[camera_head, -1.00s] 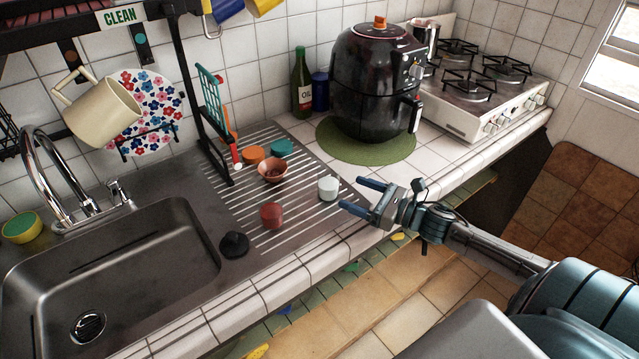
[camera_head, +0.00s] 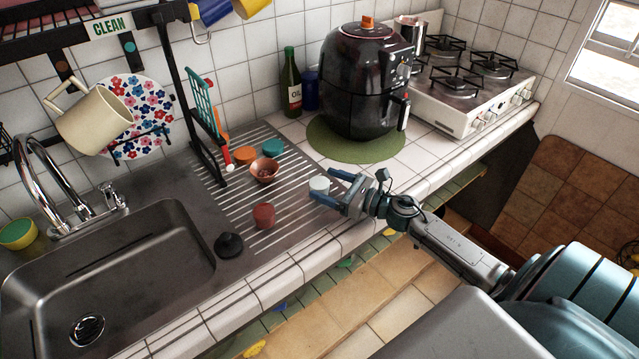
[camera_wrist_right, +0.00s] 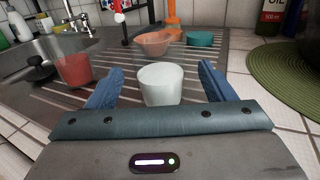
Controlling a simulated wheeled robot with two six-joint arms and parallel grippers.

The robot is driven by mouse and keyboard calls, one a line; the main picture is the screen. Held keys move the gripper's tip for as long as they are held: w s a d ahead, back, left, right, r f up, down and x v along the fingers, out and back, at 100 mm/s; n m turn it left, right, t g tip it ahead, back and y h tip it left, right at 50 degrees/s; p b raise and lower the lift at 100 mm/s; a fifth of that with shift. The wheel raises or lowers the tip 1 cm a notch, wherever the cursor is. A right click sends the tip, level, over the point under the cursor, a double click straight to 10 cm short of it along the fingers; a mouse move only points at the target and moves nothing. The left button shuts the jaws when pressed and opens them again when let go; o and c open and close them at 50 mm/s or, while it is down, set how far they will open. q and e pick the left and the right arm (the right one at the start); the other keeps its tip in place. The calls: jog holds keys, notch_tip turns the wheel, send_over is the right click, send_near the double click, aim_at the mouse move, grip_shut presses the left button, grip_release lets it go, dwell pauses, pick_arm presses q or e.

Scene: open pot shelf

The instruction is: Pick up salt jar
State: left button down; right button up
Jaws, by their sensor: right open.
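A small white jar (camera_head: 319,186), which I take to be the salt jar, stands upright on the ribbed steel drainboard (camera_head: 285,215). It carries no label that I can read. My right gripper (camera_head: 326,186) is open at the jar's right side. In the right wrist view the white jar (camera_wrist_right: 161,84) stands between the two blue fingers (camera_wrist_right: 160,88), with a gap on each side. My left gripper is not in view.
A red jar (camera_head: 264,215), a copper-coloured bowl (camera_head: 264,171), an orange jar (camera_head: 245,155) and a teal jar (camera_head: 273,147) stand nearby on the drainboard. A black stopper (camera_head: 229,245) lies by the sink (camera_head: 110,270). A black air fryer (camera_head: 365,85) stands on a green mat (camera_head: 340,148).

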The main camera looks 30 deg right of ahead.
aim_at(312, 178)
jog(key=p+x, duration=0.2)
jog(key=x, duration=0.2)
jog(key=shift+w+r, duration=0.15)
jog(key=shift+w, duration=0.05)
jog(key=shift+w+a, duration=0.2)
jog(key=shift+w, duration=0.05)
jog(key=c, duration=1.2)
jog(key=shift+o, duration=0.2)
